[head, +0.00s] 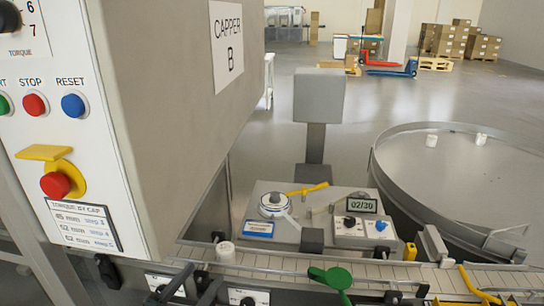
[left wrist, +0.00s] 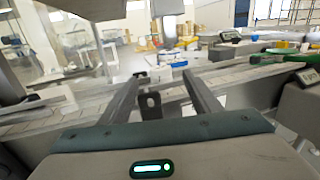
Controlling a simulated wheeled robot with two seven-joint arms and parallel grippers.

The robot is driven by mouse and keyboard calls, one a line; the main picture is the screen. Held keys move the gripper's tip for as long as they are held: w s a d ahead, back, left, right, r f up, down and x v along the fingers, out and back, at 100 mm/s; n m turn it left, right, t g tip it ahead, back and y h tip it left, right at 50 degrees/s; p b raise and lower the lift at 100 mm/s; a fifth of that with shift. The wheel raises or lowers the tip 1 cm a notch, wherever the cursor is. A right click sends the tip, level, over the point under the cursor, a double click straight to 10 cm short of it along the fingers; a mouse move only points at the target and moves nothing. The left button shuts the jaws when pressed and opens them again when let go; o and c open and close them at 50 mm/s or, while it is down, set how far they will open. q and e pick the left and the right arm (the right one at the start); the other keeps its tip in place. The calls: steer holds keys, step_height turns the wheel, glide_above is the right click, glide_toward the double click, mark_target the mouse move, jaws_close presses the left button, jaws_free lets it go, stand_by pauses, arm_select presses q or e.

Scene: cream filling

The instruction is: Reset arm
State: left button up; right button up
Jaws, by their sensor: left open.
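My left gripper (left wrist: 161,76) shows in the left wrist view with its two dark fingers apart. Nothing is between its fingertips. Its fingers reach over the conveyor area, and a dark bracket shows beyond them. In the head view I cannot clearly make out the left gripper among the dark parts along the lower edge. My right gripper is not in either view.
The capper cabinet (head: 175,100), with a blue reset button (head: 73,105), fills the left. A conveyor (head: 290,268) crosses the front, with a white jar (head: 225,252) on it. A round turntable (head: 470,180) stands right. Behind lie open floor and stacked boxes (head: 445,42).

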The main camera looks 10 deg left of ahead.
arm_select(q)
steer(key=s+a+r+n+t+y, duration=0.5)
steer(key=r+n, duration=0.4)
steer(key=n, duration=0.5)
steer(key=s+a+f+n+g+y, duration=0.5)
steer(key=a+f+n+g+y, duration=0.3)
steer(key=n, duration=0.8)
steer(key=s+d+f+n+g+h, duration=0.2)
steer(key=s+f+n+g, duration=0.15)
steer(key=f, duration=0.45)
steer(key=s+d+f+n+g+h, duration=0.1)
steer(key=s+f+n+g, duration=0.2)
steer(key=f, duration=0.4)
steer(key=s+d+f+g+h, duration=0.5)
steer(key=s+d+f, duration=0.2)
steer(key=s+d, duration=0.4)
step_height(320, 180, down, 28)
steer(key=s+f, duration=0.1)
steer(key=s, duration=0.2)
steer(key=s+a+f+g, duration=0.1)
steer(key=s+a+f, duration=0.1)
steer(key=s+f, duration=0.6)
steer(key=s+a+f+g, duration=0.1)
steer(key=s+a+f, duration=0.1)
steer(key=s+f, duration=0.6)
steer(key=shift+s+f, duration=0.25)
steer(key=shift+s, duration=0.55)
